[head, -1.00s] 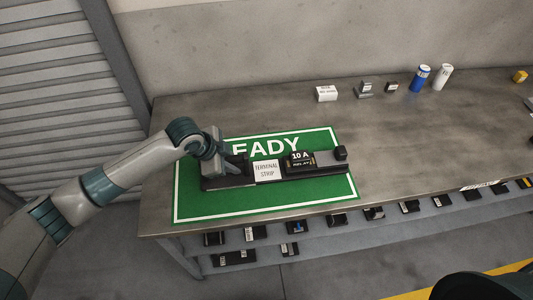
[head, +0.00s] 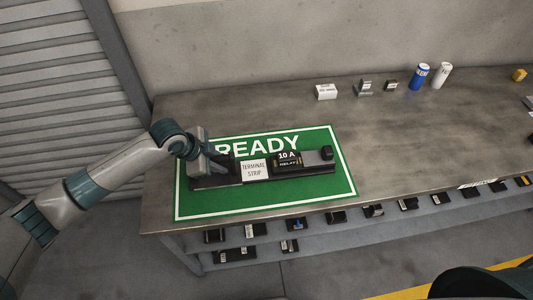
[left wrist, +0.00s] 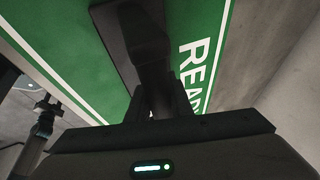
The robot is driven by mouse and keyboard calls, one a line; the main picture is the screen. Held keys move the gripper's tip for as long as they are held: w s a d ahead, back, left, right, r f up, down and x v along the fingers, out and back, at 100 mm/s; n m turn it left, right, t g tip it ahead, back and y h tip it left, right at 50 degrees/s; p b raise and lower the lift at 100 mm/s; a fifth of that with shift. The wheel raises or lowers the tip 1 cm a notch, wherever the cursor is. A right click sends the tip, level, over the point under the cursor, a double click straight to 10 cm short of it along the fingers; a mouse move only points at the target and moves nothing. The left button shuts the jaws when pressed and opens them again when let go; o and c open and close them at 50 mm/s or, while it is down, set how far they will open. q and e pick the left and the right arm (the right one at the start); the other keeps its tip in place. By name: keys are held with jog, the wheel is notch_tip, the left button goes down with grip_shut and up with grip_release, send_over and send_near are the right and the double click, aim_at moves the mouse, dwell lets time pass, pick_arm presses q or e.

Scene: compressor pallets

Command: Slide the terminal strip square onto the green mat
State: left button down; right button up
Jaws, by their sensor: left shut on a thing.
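The terminal strip (head: 254,171) is a long dark bar with a white label and a black relay marked 10 A. It lies on the green mat (head: 300,196), which has a white border and the word READY. The strip is slightly tilted, its right end a little higher in the head view. A small black block stands on that right end. My left gripper (head: 219,163) is shut on the left end of the strip; the wrist view also shows its fingers (left wrist: 160,100) over the dark strip (left wrist: 122,45). My right gripper is not in view.
The grey table (head: 400,140) is clear right of the mat. Along its back stand a white box (head: 326,91), small grey and black parts, a blue can (head: 419,77) and a white can (head: 441,76). A shelf below the front edge holds several dark parts.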

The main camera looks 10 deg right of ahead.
pick_arm(q)
jog(key=c, duration=1.6)
grip_release()
jog(key=shift+s+a+f, duration=0.1)
jog(key=shift+a+f, duration=0.05)
jog(key=shift+f, duration=0.1)
jog(key=shift+o, duration=0.4)
jog(key=shift+s, duration=0.1)
jog(key=v, duration=1.2)
jog(key=shift+w+r, duration=0.2)
jog(key=shift+r, duration=0.05)
